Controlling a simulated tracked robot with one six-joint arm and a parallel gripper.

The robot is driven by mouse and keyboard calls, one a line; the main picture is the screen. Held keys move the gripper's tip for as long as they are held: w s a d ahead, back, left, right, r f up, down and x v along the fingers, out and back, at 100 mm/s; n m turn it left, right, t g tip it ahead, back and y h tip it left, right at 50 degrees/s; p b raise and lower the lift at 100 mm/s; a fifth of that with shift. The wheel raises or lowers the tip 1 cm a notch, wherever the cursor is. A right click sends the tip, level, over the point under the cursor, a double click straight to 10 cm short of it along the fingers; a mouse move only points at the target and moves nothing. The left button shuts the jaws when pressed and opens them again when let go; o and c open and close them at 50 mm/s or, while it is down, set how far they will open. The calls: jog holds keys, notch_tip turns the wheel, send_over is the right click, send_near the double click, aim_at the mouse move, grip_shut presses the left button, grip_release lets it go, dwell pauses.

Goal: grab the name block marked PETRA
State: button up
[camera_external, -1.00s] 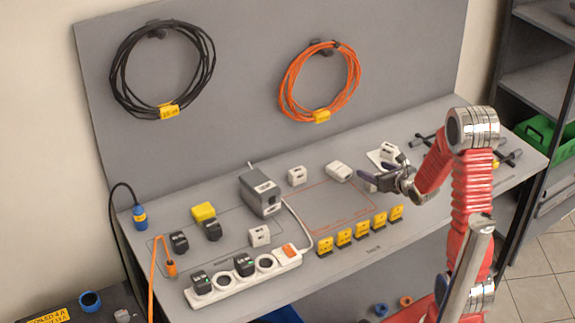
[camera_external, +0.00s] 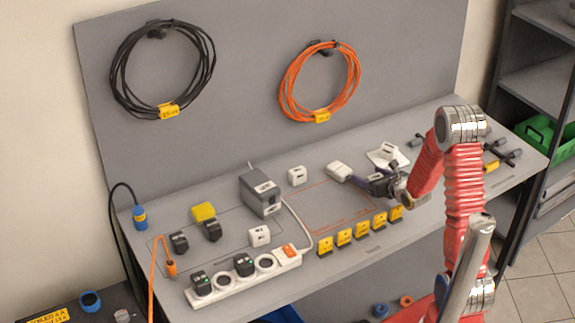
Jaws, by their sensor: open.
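Several small white blocks with dark markings stand on the grey bench. One is at the back (camera_external: 297,176), one is nearer the power strip (camera_external: 259,236), and one sits on a white sheet at the right (camera_external: 388,151). A white rounded piece (camera_external: 338,172) lies just left of my gripper. The lettering is too small to read, so I cannot tell which block is marked PETRA. My gripper (camera_external: 362,181) is open, low over the right part of the orange-outlined area, with nothing visible between its fingers.
Several yellow tags (camera_external: 361,228) stand in a row in front of my gripper. A grey box (camera_external: 261,192) and a white power strip (camera_external: 243,280) with black plugs are to the left. Dark rods (camera_external: 497,151) lie at the right. The outlined area (camera_external: 318,207) is mostly clear.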

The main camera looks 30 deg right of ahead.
jog(key=shift+c, duration=0.5)
jog(key=c, duration=1)
